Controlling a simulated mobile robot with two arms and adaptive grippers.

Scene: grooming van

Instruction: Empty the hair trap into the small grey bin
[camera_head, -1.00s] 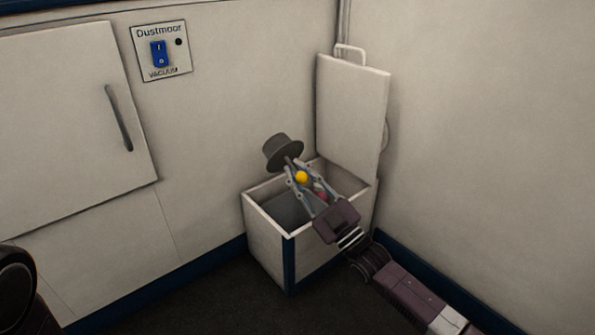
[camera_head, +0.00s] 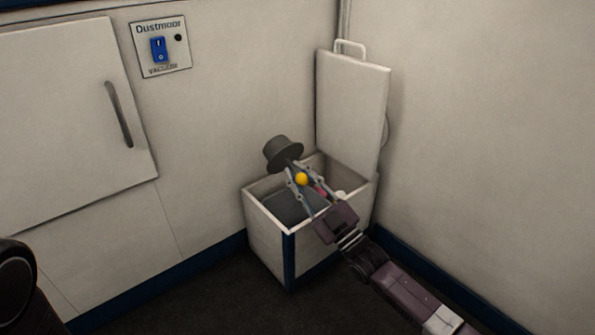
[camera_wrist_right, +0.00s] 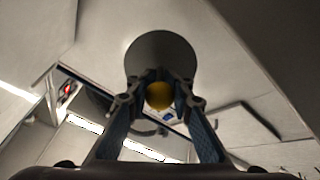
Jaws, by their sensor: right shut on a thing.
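A dark grey, round, hat-like cup with a rim (camera_head: 283,152), which looks like the hair trap, is held tilted at the tips of my right gripper (camera_head: 295,170), above the back left of an open box. My right gripper is shut on it. A yellow ball-like part (camera_head: 302,179) shows between the fingers; it also shows in the right wrist view (camera_wrist_right: 158,96) in front of the cup's round face (camera_wrist_right: 160,58). I cannot tell whether it belongs to the cup. A grey surface (camera_head: 287,206) inside the box may be the small grey bin. My left gripper is not in view.
The off-white box (camera_head: 264,234) stands in the corner, its lid (camera_head: 350,110) upright. Pink and white things show inside, partly hidden by my gripper. A vacuum switch panel (camera_head: 160,49) and a handled cupboard door (camera_head: 65,110) are on the left wall. Dark floor in front is clear.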

